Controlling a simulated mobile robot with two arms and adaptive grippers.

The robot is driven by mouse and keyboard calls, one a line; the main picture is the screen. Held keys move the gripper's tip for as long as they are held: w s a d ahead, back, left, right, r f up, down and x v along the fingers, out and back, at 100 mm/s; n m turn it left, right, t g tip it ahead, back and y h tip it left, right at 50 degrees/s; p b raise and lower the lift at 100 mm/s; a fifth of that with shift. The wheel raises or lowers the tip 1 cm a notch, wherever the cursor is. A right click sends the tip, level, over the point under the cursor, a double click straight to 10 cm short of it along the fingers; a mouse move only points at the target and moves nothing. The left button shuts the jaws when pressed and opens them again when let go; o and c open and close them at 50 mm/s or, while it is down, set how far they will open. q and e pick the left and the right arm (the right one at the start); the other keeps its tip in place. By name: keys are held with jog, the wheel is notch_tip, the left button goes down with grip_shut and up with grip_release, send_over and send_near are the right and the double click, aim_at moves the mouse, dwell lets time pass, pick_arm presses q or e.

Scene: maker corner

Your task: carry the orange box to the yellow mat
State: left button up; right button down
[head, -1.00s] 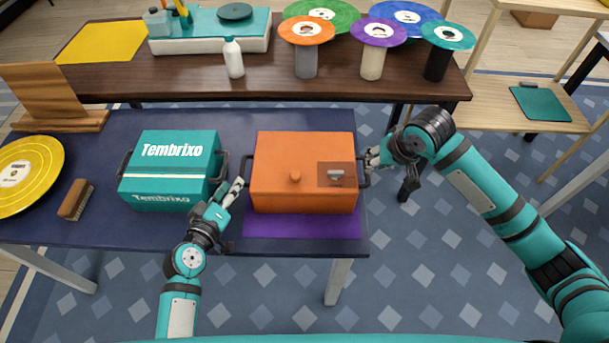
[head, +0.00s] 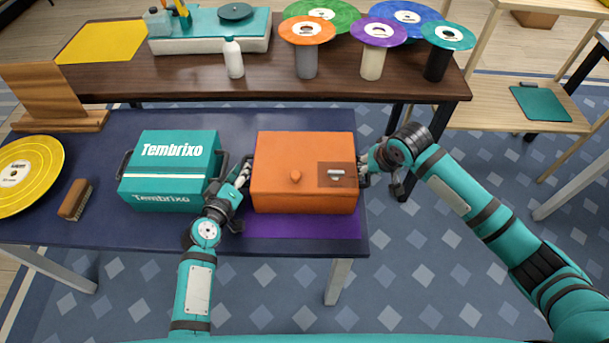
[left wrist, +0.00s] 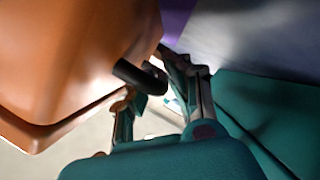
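The orange box (head: 290,165) with its lid and round knob sits on a purple mat (head: 300,225) on the dark blue table. My left gripper (head: 243,174) is at the box's left handle. In the left wrist view the fingers (left wrist: 160,100) stand apart with the black handle (left wrist: 140,76) between or just before their tips; the box side (left wrist: 70,50) fills the upper left. My right gripper (head: 366,168) is at the right handle; its fingertips are too small and partly hidden to judge. The yellow mat (head: 103,42) lies empty on the brown table behind.
A teal Tembrixo box (head: 168,165) stands close left of my left gripper. A brush (head: 75,200), yellow disc (head: 30,172) and wooden stand (head: 50,90) are farther left. A white bottle (head: 233,58), teal-topped machine (head: 208,38) and several disc-topped stands occupy the back table.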

pick_arm(q)
grip_shut()
jog(key=shift+w+d+r, duration=0.1)
jog(key=shift+r, duration=0.25)
pick_arm(e)
jog(key=shift+w+r, duration=0.1)
jog(key=shift+r, duration=0.15)
